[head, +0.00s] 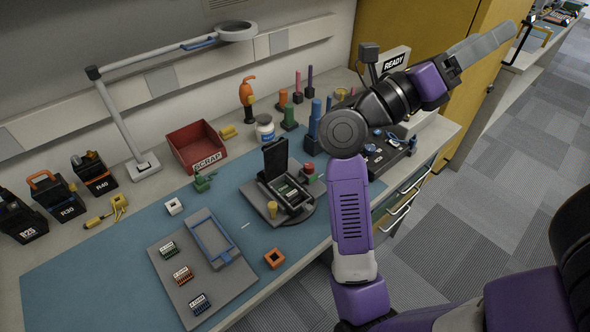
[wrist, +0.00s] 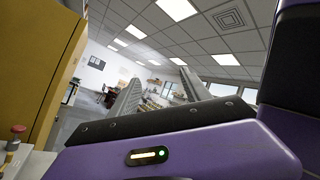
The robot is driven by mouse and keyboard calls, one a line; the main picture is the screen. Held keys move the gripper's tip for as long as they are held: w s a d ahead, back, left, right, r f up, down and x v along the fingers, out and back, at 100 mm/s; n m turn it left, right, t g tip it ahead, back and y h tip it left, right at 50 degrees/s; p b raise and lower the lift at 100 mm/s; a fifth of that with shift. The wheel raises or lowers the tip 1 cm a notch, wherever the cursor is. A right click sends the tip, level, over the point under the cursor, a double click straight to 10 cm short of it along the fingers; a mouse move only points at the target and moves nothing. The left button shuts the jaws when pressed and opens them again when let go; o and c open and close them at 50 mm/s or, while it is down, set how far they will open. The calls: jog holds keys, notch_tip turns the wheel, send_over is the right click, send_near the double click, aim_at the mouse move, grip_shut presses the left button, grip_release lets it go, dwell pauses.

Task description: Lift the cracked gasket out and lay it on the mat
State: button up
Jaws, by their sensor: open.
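An open dark radio case (head: 275,158) stands on a grey stand on the teal mat (head: 95,275), its lid upright and green parts inside. I cannot make out a gasket or a crack in it at this size. A blue rectangular frame (head: 213,240) lies on a grey tray on the mat; whether it is a gasket is unclear. My gripper (head: 490,46) is raised at the upper right, far from the radio and mat, pointing away to the right. It is open and empty. The wrist view shows its two grey fingers apart (wrist: 158,92), facing the room.
The grey tray (head: 177,262) holds several small striped blocks. A red SCRAP bin (head: 196,146), a lamp (head: 120,125) and dark boxes (head: 55,192) line the back. An orange square part (head: 274,258) and a white one (head: 173,207) sit on the mat. The mat's left part is clear.

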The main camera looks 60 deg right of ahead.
notch_tip(320, 180, down, 6)
jog(key=s+d+f+m+t+y, duration=0.1)
jog(key=s+d+m+t+y, duration=0.1)
jog(key=y, duration=0.3)
jog(key=m+t+y, duration=0.1)
jog(key=t+y, duration=1.1)
jog(key=y, duration=0.2)
send_over(307, 207)
notch_tip(307, 207, down, 21)
jog(key=shift+w+d+f+t, duration=0.15)
jog(key=shift+w+f+t, duration=0.15)
jog(key=shift+w+f, duration=0.15)
jog(key=shift+s+d+f+p, duration=0.15)
jog(key=shift+f+p, duration=0.25)
jog(key=shift+f, duration=1.4)
jog(key=shift+s+a+f+p, duration=0.1)
jog(key=shift+f+p, duration=0.25)
jog(key=shift+f, duration=1.4)
jog(key=shift+c, duration=0.3)
grip_shut()
